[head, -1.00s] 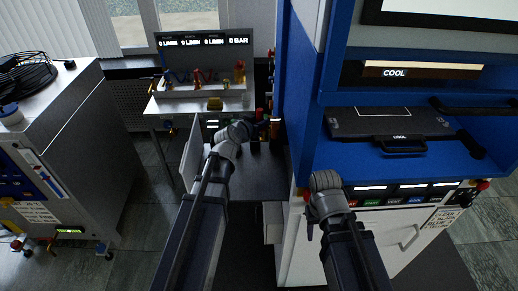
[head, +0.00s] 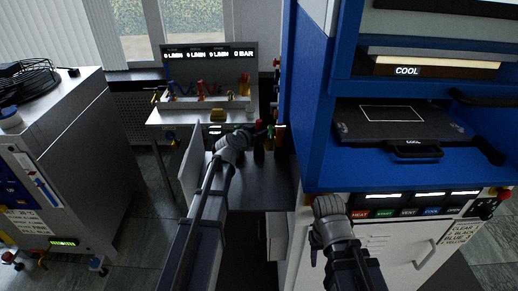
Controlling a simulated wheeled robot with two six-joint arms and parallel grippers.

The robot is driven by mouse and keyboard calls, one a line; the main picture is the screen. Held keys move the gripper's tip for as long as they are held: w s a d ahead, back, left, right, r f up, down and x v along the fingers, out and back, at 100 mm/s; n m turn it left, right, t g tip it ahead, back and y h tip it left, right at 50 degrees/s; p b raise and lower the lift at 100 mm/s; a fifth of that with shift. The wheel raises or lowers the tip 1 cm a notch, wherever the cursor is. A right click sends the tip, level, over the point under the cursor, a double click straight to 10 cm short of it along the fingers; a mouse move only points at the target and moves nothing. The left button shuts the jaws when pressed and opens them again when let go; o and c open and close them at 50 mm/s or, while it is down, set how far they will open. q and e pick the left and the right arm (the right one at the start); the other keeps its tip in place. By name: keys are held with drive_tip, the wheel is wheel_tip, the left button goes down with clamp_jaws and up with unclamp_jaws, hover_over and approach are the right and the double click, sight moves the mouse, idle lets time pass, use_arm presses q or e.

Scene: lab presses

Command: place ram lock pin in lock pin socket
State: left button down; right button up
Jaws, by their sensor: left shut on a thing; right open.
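My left gripper (head: 262,134) is at the back of a dark shelf, left of the blue press, among small upright coloured items. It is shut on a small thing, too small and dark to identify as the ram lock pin. I cannot make out the lock pin socket.
The blue press (head: 318,150) has a black platen with a handle (head: 415,151) in its bay. A bench (head: 165,117) with gauges and a display stands at the back left. A grey cabinet (head: 85,150) is at the left. Some floor is clear between them.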

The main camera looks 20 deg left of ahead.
use_arm(q)
drive_tip(key=shift+f, duration=0.15)
wheel_tip(320, 180, down, 4)
drive_tip(key=b, duration=0.3)
drive_tip(key=shift+b, duration=0.35)
drive_tip(key=shift+f, duration=0.1)
drive_tip(key=c, duration=0.6)
unclamp_jaws()
drive_tip(key=shift+r, duration=0.3)
drive_tip(key=p+v, duration=0.4)
drive_tip(key=v, duration=0.8)
